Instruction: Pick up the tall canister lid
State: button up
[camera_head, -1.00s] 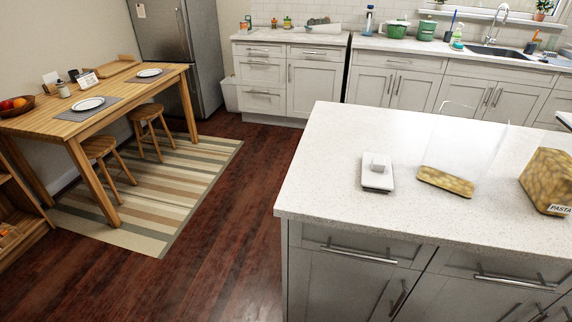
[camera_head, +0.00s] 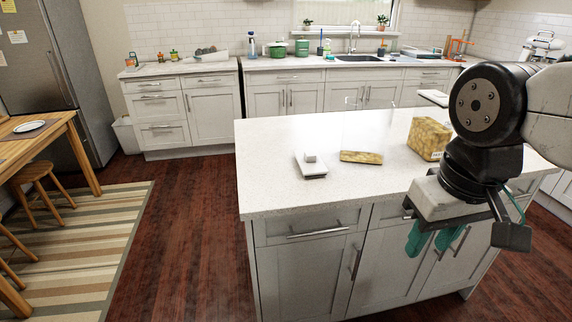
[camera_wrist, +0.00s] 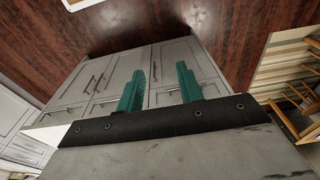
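The lid (camera_head: 310,168) is a flat white rectangle with a square knob. It lies on the island counter, in the head view, left of a clear tall canister (camera_head: 362,128). The canister stands upright and open-topped, with a layer of yellow pasta at its bottom. My gripper (camera_head: 432,240) hangs in front of the island's front face, right of the lid and below counter height. Its two teal fingers are apart with nothing between them, as the wrist view (camera_wrist: 160,78) also shows. The lid is not in the wrist view.
A pasta-filled block-shaped container (camera_head: 428,138) stands on the island counter (camera_head: 275,150) right of the canister. The counter left of the lid is bare. Cabinet fronts with bar handles (camera_head: 318,231) face my gripper. A dining table (camera_head: 40,140) and striped rug (camera_head: 75,250) lie left.

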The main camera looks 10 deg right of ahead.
aim_at(317, 169)
jog(key=i, duration=0.95)
